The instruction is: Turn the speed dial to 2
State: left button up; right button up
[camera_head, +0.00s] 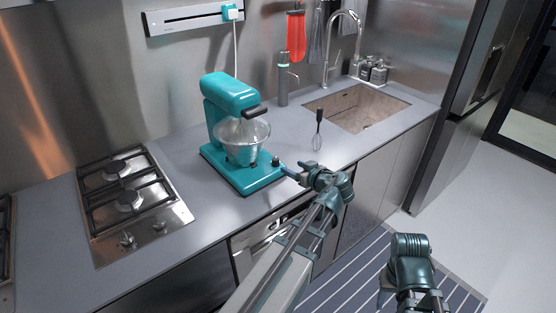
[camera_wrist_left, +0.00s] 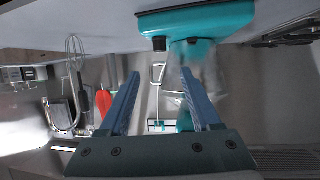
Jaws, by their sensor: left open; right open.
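The teal stand mixer (camera_head: 226,98) stands on the grey counter with a clear bowl under its head. A small dark knob (camera_head: 276,161), apparently the speed dial, sits at the right end of its base. Its markings and setting are too small to read. My left gripper (camera_head: 291,171) is just right of the knob, pointing at it, apparently not touching. In the left wrist view the left gripper (camera_wrist_left: 160,88) has its blue fingers apart with nothing held; the dark knob (camera_wrist_left: 159,43) shows beyond them. My right gripper (camera_head: 408,262) is low over the floor, its fingers largely hidden.
A gas hob (camera_head: 128,195) is left of the mixer. A teal-and-grey bottle (camera_head: 283,80) stands behind. A striped runner (camera_head: 345,272) lies on the floor.

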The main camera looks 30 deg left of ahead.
aim_at(278, 160)
pick_arm(q)
jog(key=b+x, duration=0.4)
jog(key=x, duration=0.8)
jog(key=shift+f+b, duration=0.15)
jog(key=shift+b, duration=0.25)
jog(key=shift+x, duration=0.9)
jog(key=shift+s, duration=0.1)
grip_shut()
